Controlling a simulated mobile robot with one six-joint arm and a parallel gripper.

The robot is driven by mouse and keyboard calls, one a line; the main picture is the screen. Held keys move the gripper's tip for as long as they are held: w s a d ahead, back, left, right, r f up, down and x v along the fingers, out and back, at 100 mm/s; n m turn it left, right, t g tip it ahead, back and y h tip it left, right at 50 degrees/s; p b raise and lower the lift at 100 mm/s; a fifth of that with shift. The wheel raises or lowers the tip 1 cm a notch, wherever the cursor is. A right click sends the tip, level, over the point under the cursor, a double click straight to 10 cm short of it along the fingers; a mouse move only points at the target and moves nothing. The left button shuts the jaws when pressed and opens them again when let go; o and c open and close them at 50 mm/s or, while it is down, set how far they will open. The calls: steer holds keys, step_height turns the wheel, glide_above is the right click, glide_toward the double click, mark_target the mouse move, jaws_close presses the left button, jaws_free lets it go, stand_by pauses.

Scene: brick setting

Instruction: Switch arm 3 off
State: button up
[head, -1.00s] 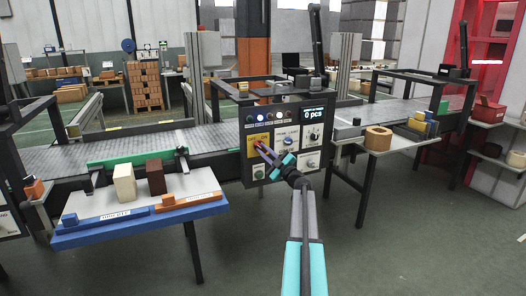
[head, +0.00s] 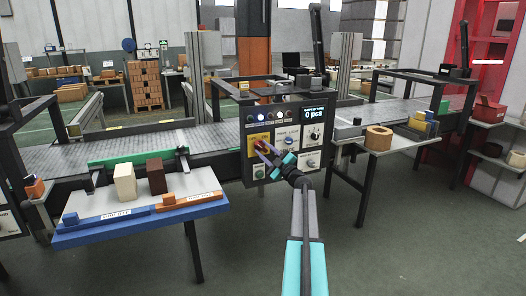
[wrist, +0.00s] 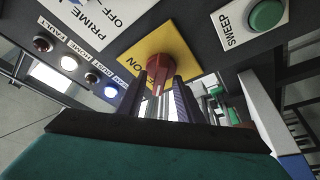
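The control panel (head: 284,140) stands at the front of the conveyor. A red switch knob (wrist: 160,72) sits on a yellow plate (wrist: 150,47) there; the plate reads "ON" on one side in the wrist view. The yellow plate (head: 259,137) also shows in the head view, with the knob partly covered by my fingers. My gripper (wrist: 160,92) is at the knob, with one finger on each side of it. Whether the fingers press on the knob or leave a small gap cannot be made out. The "arm 3" label is not readable.
A white PRIME switch plate (wrist: 95,20) and a green SWEEP button (wrist: 266,13) flank the yellow plate. Several indicator lamps (wrist: 90,77) run along the panel. A side table (head: 95,215) with blocks is at left; another (head: 385,135) is at right.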

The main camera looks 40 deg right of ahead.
steer(key=v, duration=1.3)
steer(key=shift+s+f, duration=0.15)
steer(key=shift+s, duration=0.15)
